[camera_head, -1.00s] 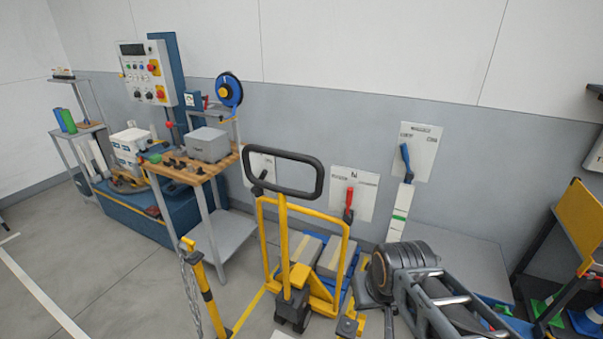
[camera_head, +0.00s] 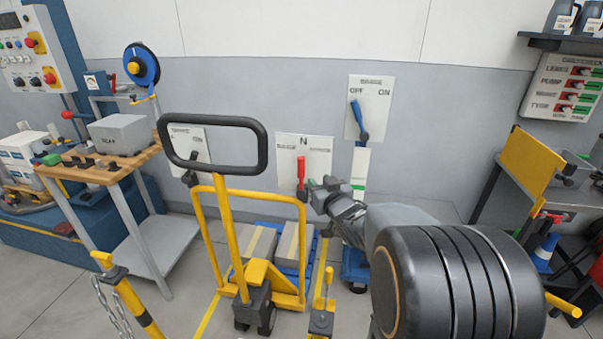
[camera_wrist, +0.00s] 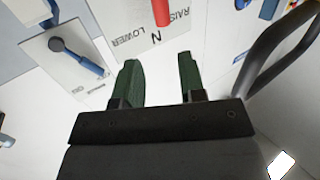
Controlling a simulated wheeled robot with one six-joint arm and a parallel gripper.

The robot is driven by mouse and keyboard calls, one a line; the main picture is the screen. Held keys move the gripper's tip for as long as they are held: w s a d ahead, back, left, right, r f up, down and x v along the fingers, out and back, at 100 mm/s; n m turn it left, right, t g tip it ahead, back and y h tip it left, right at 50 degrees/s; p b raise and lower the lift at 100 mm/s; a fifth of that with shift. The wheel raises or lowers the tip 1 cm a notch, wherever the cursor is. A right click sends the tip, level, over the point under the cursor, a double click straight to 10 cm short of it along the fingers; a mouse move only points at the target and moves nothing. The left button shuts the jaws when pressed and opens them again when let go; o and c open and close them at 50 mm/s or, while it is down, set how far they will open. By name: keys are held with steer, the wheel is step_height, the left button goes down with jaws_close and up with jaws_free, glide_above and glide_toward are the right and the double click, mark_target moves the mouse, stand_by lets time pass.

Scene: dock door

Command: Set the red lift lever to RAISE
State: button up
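The red lift lever (camera_head: 301,173) stands upright on a white wall plate (camera_head: 318,150), its handle toward the N mark. In the wrist view the red lever (camera_wrist: 162,12) is at the top edge, its end by the N, between LOWER and RAISE; its base is cut off. That view is upside down, so RAISE lies on the plate's left in the head view. My gripper (camera_head: 326,187) is just right of the lever in the head view. In the wrist view its green fingers (camera_wrist: 158,78) are apart with nothing between them, and the lever lies beyond their tips.
A blue OFF/ON lever (camera_head: 359,119) is on a plate to the right.

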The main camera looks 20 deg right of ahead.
mark_target(303, 163)
steer(key=shift+t+y, duration=0.3)
steer(key=w, duration=1.4)
steer(key=shift+d+f, duration=0.1)
steer(key=shift+f, duration=0.05)
jaws_close()
